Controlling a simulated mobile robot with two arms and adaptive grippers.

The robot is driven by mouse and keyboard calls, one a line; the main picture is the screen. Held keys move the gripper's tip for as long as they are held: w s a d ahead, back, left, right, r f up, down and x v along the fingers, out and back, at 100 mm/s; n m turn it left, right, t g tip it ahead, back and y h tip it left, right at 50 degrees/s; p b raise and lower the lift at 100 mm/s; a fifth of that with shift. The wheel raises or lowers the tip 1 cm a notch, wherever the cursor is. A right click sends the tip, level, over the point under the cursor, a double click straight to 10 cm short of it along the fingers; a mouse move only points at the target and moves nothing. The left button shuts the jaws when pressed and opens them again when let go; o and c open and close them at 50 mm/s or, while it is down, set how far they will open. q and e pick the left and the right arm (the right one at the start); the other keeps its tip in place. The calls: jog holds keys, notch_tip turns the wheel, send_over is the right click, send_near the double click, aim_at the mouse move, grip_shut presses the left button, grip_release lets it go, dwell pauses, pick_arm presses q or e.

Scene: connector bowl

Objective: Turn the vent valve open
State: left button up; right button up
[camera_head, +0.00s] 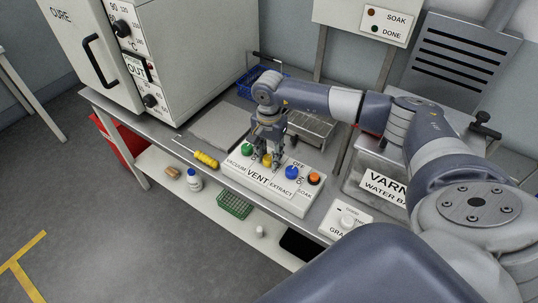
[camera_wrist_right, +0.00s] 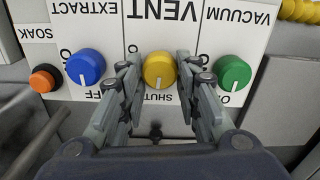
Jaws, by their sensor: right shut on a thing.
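My right gripper (camera_head: 271,157) reaches down over the panel and is shut on the yellow knob, one finger on each side. In the head view its fingers partly hide the knob. My left gripper is not in view.
On the same panel are a green VACUUM knob (camera_wrist_right: 233,72), a blue EXTRACT knob (camera_wrist_right: 86,67) and an orange SOAK button (camera_wrist_right: 45,77); green and blue flank my fingers closely.

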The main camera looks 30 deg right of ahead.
jog(key=m+b, duration=0.2)
jog(key=m, duration=0.1)
jog(key=shift+f, duration=0.15)
jog(key=m+b, duration=0.2)
jog(key=m, duration=0.3)
jog(key=shift+s, duration=0.1)
jog(key=m+b, duration=0.2)
jog(key=m, duration=0.2)
jog(key=m+b, duration=0.1)
jog(key=m, duration=0.3)
jog(key=shift+s+r, duration=0.1)
jog(key=shift+r, duration=0.1)
jog(key=shift+m, duration=0.5)
jog(key=o, duration=1.1)
jog(key=shift+c, duration=0.2)
